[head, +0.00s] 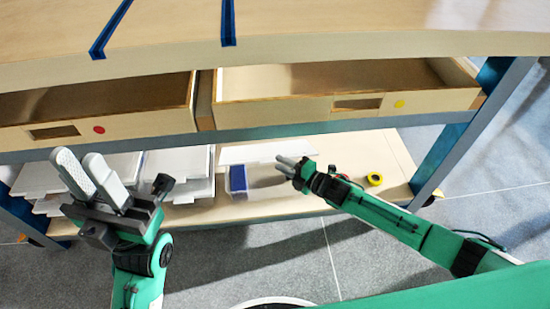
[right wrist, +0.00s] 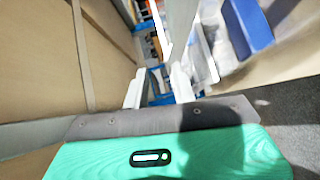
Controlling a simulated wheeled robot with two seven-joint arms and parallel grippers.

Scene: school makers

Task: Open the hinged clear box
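The clear box stands on the lower shelf with a blue block (head: 238,178) showing at its left end. A pale flat panel (head: 266,151), apparently its lid, lies above and behind it; its hinge is not visible. My right gripper (head: 283,162) is at the panel's front edge. In the right wrist view its fingers (right wrist: 158,88) are apart, with a pale panel edge (right wrist: 178,35) reaching down near the right finger; contact is unclear. The blue block (right wrist: 247,28) shows there too. My left gripper (head: 78,157) is open and empty, left of the box.
Two open drawers (head: 95,115) (head: 345,90) hang above the shelf. White trays (head: 175,170) are stacked at left on the shelf (head: 395,160). A yellow tape roll (head: 375,179) lies right of my right gripper. A grey-blue table leg (head: 470,135) stands at right.

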